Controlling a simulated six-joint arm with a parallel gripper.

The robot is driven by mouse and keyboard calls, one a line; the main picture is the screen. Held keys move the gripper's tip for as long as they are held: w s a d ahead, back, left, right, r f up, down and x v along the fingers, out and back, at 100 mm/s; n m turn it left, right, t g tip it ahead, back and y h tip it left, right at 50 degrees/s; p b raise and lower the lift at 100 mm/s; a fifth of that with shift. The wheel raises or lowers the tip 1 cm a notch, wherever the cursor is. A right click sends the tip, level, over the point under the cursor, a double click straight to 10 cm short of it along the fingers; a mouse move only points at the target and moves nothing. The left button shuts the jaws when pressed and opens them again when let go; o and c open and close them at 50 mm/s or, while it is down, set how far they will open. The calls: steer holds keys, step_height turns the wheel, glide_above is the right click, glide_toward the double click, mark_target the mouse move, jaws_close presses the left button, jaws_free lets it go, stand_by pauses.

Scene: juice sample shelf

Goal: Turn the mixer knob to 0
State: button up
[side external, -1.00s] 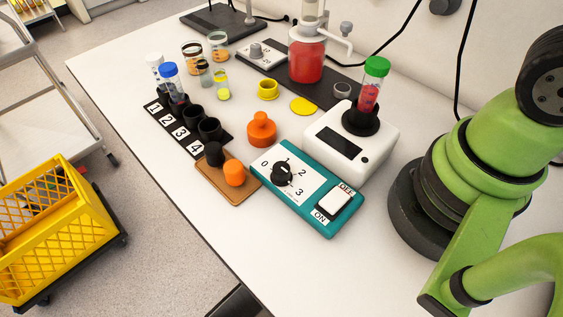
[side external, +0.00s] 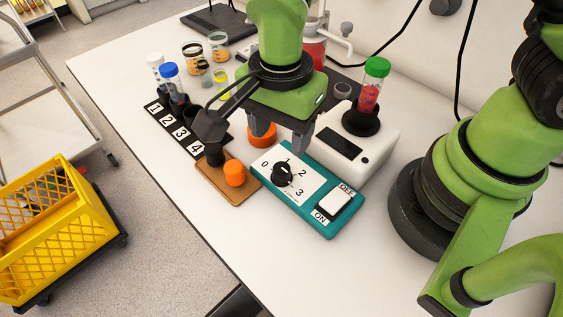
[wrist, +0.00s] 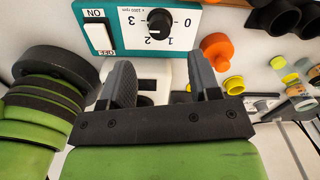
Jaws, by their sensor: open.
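The mixer knob (side external: 283,174) is a black round knob on a white dial marked 0 to 3, on the teal mixer box (side external: 320,224). The knob also shows upside down in the wrist view (wrist: 158,21). Its exact pointer direction is hard to make out. My gripper (side external: 282,134) is open and empty, above and behind the box in the side view. In the wrist view, its two grey fingers (wrist: 160,72) are spread apart, and the knob lies beyond their tips, untouched. The white ON/OFF switch (side external: 335,203) sits beside the dial.
A white device (side external: 376,152) with a green-capped red tube (side external: 372,82) stands right behind the box. An orange knobbed piece (side external: 262,140) is partly hidden by my gripper. A brown board (side external: 238,193) with black and orange pieces stands left. The table front is clear.

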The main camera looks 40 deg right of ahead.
mark_target(282, 167)
step_height(282, 167, down, 8)
steer(key=shift+f, duration=0.15)
stand_by(0.3)
steer(key=c, duration=0.9)
